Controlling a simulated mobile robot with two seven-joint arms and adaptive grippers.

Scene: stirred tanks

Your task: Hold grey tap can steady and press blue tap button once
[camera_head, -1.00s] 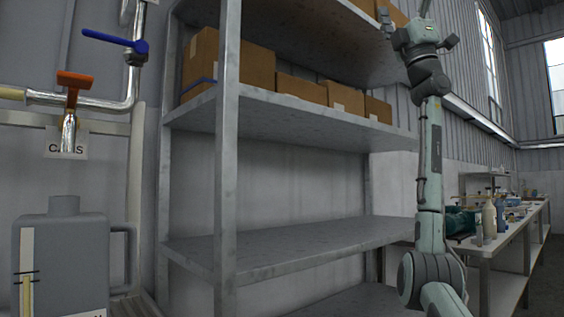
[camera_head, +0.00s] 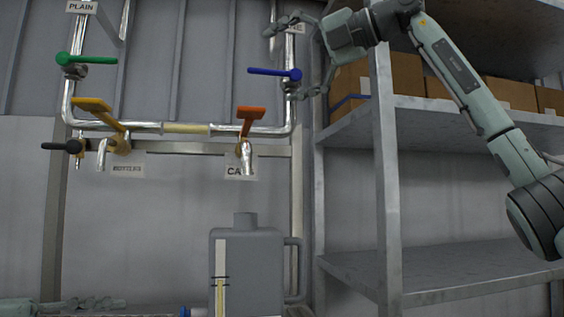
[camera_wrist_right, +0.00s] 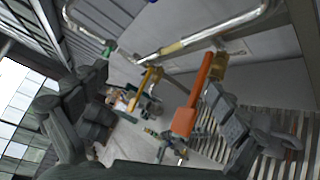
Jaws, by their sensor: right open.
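The grey can (camera_head: 248,270) stands upright at the bottom centre of the head view, with a short neck, a handle on its right and a pale level strip. A small blue part (camera_head: 186,312), perhaps the tap button, shows at its lower left, cut by the frame edge. My right gripper (camera_head: 285,62) is open and empty, high above the can, near the blue valve handle (camera_head: 275,72). Its spread fingers also show in the right wrist view (camera_wrist_right: 156,80). My left gripper (camera_head: 108,303) is low at the left, apart from the can; its opening is unclear.
An orange handle (camera_head: 251,113) tops the spout above the can. Yellow (camera_head: 95,106) and green (camera_head: 90,60) handles are on the pipes to the left. A metal shelf (camera_head: 388,190) with cardboard boxes (camera_head: 405,75) stands at the right.

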